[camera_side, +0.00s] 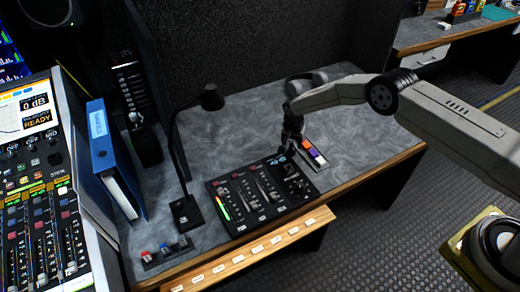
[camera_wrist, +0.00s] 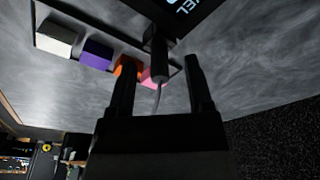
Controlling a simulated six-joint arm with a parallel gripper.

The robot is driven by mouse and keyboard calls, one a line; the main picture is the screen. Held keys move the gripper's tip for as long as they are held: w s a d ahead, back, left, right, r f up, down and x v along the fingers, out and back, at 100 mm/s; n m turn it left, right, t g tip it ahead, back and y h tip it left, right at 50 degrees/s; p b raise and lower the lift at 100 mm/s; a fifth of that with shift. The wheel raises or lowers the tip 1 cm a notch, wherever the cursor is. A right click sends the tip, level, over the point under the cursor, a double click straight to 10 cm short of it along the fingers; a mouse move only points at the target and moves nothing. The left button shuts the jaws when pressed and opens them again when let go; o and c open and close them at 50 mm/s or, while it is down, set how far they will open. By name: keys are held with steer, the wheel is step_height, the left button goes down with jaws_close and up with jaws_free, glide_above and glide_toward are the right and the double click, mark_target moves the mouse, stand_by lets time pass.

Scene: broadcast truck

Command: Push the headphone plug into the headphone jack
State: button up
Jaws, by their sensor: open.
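In the wrist view a black plug-like cylinder (camera_wrist: 158,58) with a thin grey cable trailing from it stands between my open fingers, with a gap on each side. I take it for the headphone plug. Its far end meets the dark edge of a panel with blue-white lettering (camera_wrist: 187,8). I cannot tell whether it is in a jack, and no jack opening shows. My gripper (camera_wrist: 160,64) is open. In the side view my gripper (camera_side: 291,147) points down at the back edge of the black mixer panel (camera_side: 243,184), and the plug cannot be made out there.
A strip of coloured blocks (camera_side: 313,152) lies close to the right of my gripper; it also shows in the wrist view (camera_wrist: 97,53). A black desk lamp (camera_side: 187,212) and a blue binder (camera_side: 104,150) stand left of the mixer.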

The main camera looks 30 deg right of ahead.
steer(key=shift+f, duration=0.45)
jaws_close()
